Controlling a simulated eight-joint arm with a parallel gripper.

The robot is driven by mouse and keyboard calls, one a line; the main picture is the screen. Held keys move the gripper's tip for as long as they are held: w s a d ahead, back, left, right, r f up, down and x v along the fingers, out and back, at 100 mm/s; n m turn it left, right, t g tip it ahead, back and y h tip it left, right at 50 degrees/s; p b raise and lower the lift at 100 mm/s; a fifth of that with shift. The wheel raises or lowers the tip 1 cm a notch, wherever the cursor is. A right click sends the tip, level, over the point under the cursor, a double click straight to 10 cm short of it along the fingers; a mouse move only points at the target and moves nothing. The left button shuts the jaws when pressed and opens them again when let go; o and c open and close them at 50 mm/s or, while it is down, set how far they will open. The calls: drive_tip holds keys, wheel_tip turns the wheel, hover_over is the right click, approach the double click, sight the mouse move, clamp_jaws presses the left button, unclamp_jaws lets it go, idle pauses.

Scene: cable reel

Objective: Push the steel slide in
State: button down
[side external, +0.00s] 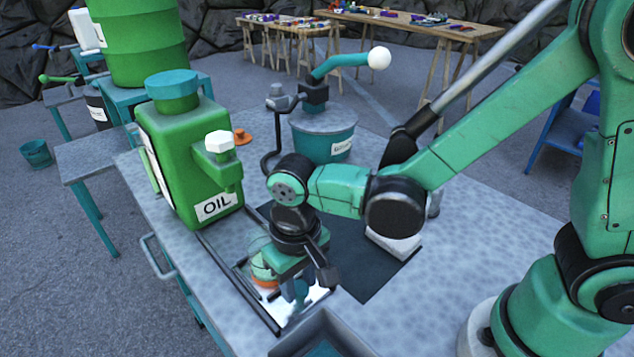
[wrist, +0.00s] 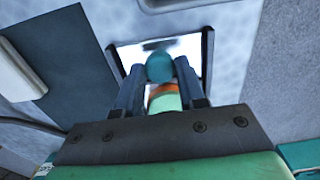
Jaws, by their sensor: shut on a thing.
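The steel slide (side external: 318,296) is a bright, shiny plate on the table, between dark rails, under my gripper (side external: 292,292). In the wrist view the bright plate (wrist: 188,46) lies just beyond the fingertips. My gripper (wrist: 161,72) points down and is shut on a round teal knob (wrist: 160,67). My wrist hides much of the slide in the side view, so I cannot tell how far in it sits. A clear vessel with an orange band (side external: 264,282) stands close beside the fingers.
A green oil can (side external: 188,160) stands behind on the left, a teal pot (side external: 322,135) at the back. A dark mat (side external: 365,265) with a pale block (side external: 394,244) lies to the right. A grey-edged tray (side external: 325,335) is at the front. The table's right part is bare.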

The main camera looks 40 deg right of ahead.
sight(260, 241)
idle(0.3)
drive_tip(key=w, duration=0.9)
drive_tip(key=c, duration=0.5)
unclamp_jaws()
drive_tip(key=shift+r, duration=2.85)
drive_tip(key=s+d+r+t, duration=0.2)
drive_tip(key=s+d+t, duration=0.1)
drive_tip(key=d, duration=0.4)
drive_tip(key=s+d+r+t, duration=0.2)
drive_tip(key=s+d+t, duration=0.2)
drive_tip(key=d, duration=0.3)
drive_tip(key=shift+s+r, duration=0.35)
drive_tip(key=shift+s, duration=0.45)
